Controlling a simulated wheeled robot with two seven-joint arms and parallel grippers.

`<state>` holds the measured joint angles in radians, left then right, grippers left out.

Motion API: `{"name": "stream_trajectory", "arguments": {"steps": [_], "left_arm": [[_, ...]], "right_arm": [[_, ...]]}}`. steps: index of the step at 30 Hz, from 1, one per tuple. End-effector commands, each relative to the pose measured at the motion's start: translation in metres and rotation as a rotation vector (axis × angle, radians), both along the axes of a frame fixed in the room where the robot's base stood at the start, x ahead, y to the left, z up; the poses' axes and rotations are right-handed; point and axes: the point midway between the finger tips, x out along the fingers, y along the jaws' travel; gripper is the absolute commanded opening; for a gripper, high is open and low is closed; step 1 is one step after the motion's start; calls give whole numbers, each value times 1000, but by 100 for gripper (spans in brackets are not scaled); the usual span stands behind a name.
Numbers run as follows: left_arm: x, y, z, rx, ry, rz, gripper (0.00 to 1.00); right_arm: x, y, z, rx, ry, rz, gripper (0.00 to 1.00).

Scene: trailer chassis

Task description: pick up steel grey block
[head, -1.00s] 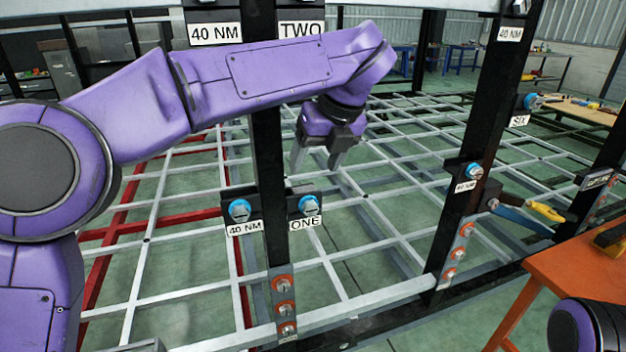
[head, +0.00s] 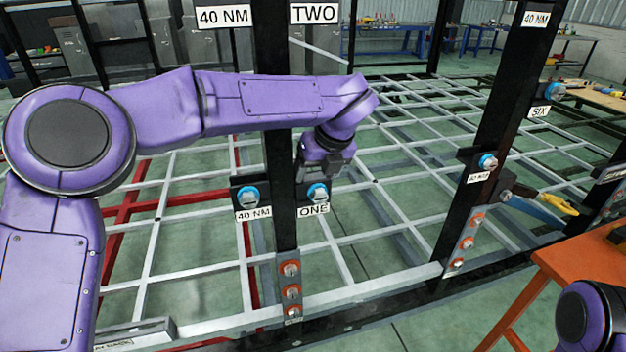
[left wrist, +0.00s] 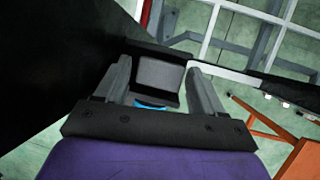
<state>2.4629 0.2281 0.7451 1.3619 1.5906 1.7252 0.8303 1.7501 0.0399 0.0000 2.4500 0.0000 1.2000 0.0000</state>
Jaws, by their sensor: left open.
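My left gripper (head: 325,165) points down beside the near black post, just above the bracket with the blue-ringed bolt (head: 318,193) labelled ONE. Its fingertips are partly hidden there in the head view. In the left wrist view, the left gripper (left wrist: 160,80) is open, with its fingers apart. A dark grey, squarish piece (left wrist: 158,75) with a blue edge below it shows between the fingers. I cannot tell whether they touch it. A grey block-like piece (head: 135,332) lies at the lower left of the head view, partly cut off. I cannot tell which piece is the steel grey block. My right gripper is out of view.
The near black post (head: 281,100) and a second black post (head: 487,130) stand upright. A white and red frame grid (head: 390,240) spreads behind them. An orange table (head: 580,262) stands at the right. Open green floor shows between the bars.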

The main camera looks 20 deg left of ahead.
Motion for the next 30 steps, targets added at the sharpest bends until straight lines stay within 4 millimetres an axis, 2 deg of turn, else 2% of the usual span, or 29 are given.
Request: {"name": "stream_trajectory", "arguments": {"steps": [2, 5, 6, 7, 16, 18, 20, 23, 26, 30], "left_arm": [[0, 0, 0, 0, 0, 0, 69], [0, 0, 0, 0, 0, 0, 39], [0, 0, 0, 1, 1, 0, 26], [0, 0, 0, 1, 1, 0, 23], [0, 0, 2, 1, 0, 0, 22], [0, 0, 7, 1, 0, 0, 10], [1, 0, 15, 2, -3, 0, 10], [0, 0, 34, 0, -5, 1, 9], [1, -21, 54, 2, -4, -1, 9], [3, -56, 98, 2, -6, -2, 9]], "right_arm": [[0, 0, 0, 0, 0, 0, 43], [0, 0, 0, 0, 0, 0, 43], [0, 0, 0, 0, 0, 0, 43], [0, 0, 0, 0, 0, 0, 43], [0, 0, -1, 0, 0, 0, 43], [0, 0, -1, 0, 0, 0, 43], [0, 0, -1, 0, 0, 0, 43], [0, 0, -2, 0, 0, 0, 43], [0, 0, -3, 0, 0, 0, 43], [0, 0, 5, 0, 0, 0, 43]]}}
